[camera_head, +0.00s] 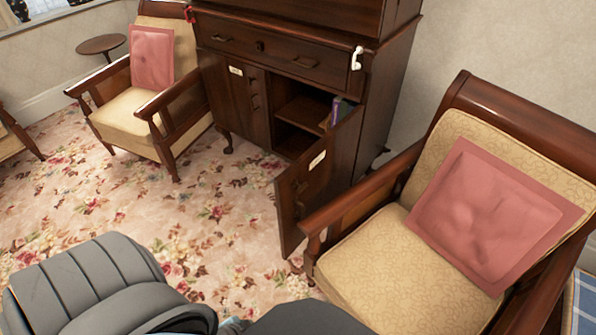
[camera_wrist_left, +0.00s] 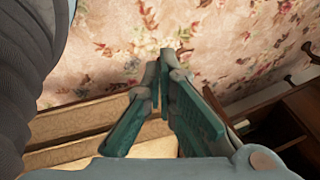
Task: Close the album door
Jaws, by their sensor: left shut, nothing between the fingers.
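The dark wood cabinet (camera_head: 290,75) has its lower right door (camera_head: 322,170) swung wide open toward me. The door carries a pale label (camera_head: 317,160), too small to read. Inside the open compartment, thin albums or books (camera_head: 338,113) stand on a shelf at the right side. My left gripper (camera_wrist_left: 165,62) is shut and empty in the left wrist view, above the floral carpet. Dark wood furniture, perhaps part of the cabinet, shows at the right edge there. In the head view its fingers are hidden behind grey arm parts. My right gripper is not in view.
A cream armchair (camera_head: 370,262) with a pink cushion (camera_head: 490,215) stands close to the right of the open door. Another armchair (camera_head: 125,115) stands left of the cabinet. The cabinet's lower left door (camera_head: 236,95) is closed. Floral carpet (camera_head: 215,205) lies clear in front.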

